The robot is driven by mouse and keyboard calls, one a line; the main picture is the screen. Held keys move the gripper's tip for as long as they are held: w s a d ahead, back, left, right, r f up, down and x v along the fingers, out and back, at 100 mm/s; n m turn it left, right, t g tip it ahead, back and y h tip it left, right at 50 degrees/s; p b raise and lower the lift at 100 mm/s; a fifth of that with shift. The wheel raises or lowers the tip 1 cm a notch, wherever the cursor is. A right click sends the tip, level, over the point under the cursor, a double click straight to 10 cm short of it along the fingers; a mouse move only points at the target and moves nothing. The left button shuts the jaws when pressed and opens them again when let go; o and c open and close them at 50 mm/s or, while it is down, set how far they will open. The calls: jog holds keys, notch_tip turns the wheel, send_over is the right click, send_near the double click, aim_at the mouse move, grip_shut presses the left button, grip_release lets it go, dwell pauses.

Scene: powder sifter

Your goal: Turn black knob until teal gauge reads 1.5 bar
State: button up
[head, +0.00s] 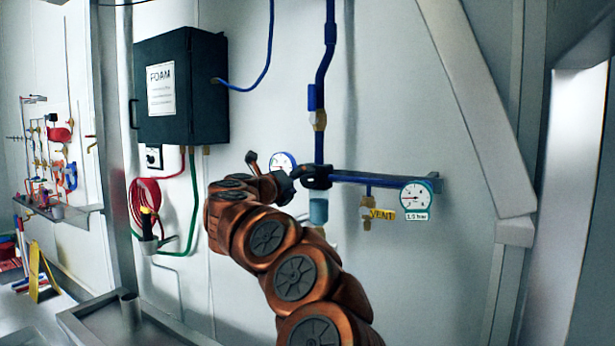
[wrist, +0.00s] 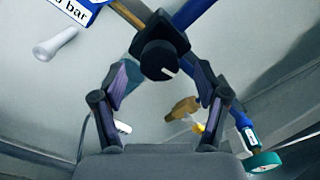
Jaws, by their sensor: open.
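The black knob (wrist: 158,60) sits on a dark regulator body on the blue pipe; its white mark points to the lower right in the wrist view. In the head view the regulator (head: 316,176) is partly hidden by my gripper. My gripper (wrist: 160,75) is open, with one finger on each side of the knob and no clear contact. It also shows in the head view (head: 287,184), left of the regulator. The teal gauge (head: 417,195) hangs right on the pipe above a 1.5 bar label; its needle is too small to read surely. It shows edge-on in the wrist view (wrist: 262,161).
A blue-rimmed gauge (head: 284,162) is left of the regulator, close to my gripper. A yellow VENT tag (head: 382,214) and brass valve hang below the pipe. A black FOAM box (head: 180,90) is on the wall at left, with a red hose coil (head: 146,196) below.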

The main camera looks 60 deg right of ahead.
aim_at(305, 179)
jog(key=shift+w+d+p, duration=0.15)
jog(key=shift+d+p, duration=0.5)
jog(key=shift+d, duration=1.65)
jog(key=c, duration=1.2)
jog(key=shift+f, duration=0.1)
